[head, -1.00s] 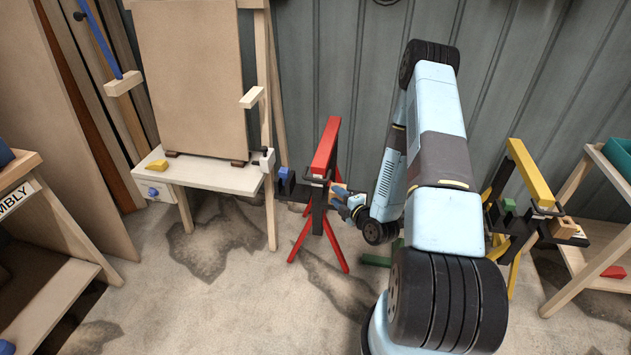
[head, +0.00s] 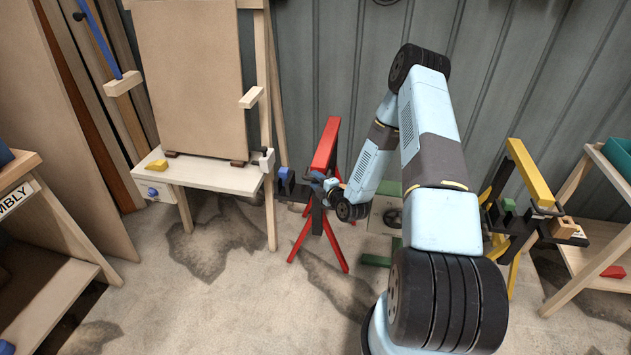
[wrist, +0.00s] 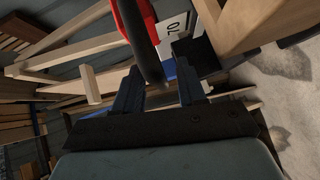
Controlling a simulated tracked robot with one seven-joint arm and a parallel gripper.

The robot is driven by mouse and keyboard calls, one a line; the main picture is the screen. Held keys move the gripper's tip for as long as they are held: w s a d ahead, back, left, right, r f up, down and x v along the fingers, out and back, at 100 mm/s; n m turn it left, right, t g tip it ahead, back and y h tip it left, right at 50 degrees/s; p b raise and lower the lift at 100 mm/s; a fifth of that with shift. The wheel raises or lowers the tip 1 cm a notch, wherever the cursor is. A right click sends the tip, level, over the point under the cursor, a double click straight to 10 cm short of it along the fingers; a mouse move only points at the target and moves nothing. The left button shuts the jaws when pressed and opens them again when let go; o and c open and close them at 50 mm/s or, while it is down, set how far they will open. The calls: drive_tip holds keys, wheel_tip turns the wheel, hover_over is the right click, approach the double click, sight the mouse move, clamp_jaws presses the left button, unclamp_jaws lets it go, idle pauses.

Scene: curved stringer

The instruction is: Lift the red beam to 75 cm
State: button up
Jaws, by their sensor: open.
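The red beam (head: 326,146) is the top bar of a red stand with splayed legs, in the middle of the head view. It slopes away from me toward the grey wall. A dark crosspiece shows below its near end. My gripper (head: 327,186) is at this near end, small and partly hidden by my wrist. In the wrist view my gripper (wrist: 158,93) has its two dark fingers apart. A dark rounded bar (wrist: 142,45) with red beside it reaches toward the gap. I cannot tell whether it lies between the fingers or beyond them.
A wooden table with a tall board (head: 190,80) stands left of the red stand. A stand with a yellow beam (head: 530,172) is at the right, beside a wooden shelf. The floor in front is clear.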

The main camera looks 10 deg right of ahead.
drive_tip(key=shift+w+a, duration=0.15)
drive_tip(key=shift+w, duration=0.25)
drive_tip(key=shift+f, duration=0.1)
clamp_jaws()
drive_tip(key=shift+s, duration=0.1)
